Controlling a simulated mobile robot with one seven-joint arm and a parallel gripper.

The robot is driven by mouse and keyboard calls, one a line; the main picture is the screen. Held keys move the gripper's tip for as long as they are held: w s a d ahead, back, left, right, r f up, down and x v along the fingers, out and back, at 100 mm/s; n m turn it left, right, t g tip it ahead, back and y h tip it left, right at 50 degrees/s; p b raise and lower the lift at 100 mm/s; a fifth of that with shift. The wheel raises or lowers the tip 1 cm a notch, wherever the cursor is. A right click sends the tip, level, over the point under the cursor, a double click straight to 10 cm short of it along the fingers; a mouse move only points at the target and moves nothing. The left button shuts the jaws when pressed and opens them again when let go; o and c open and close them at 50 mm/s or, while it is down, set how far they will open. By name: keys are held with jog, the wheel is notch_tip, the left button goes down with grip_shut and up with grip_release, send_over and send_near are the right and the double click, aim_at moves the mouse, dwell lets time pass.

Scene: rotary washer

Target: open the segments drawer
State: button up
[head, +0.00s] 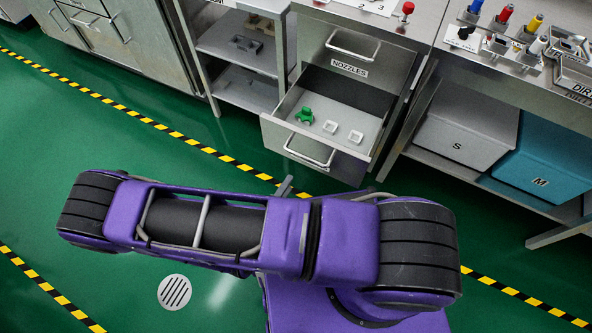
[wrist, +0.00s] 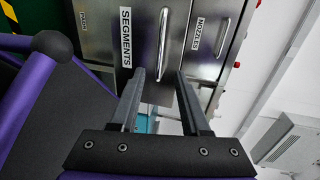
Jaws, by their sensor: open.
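The segments drawer (head: 346,163) is pulled out of the metal cabinet below the nozzles drawer (head: 352,62). Its front with the SEGMENTS label (wrist: 126,37) shows in the wrist view. Its bar handle shows in the head view (head: 310,151) and in the wrist view (wrist: 163,42). Contact cannot be told.
Open shelves (head: 240,50) stand left of the drawers. Right of them, a bench holds coloured-top items, with a grey bin (head: 465,140) and a teal bin (head: 550,160) underneath. Green floor with striped tape is clear in front, apart from a round drain (head: 174,292).

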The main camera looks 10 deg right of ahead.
jog(key=shift+v, duration=2.15)
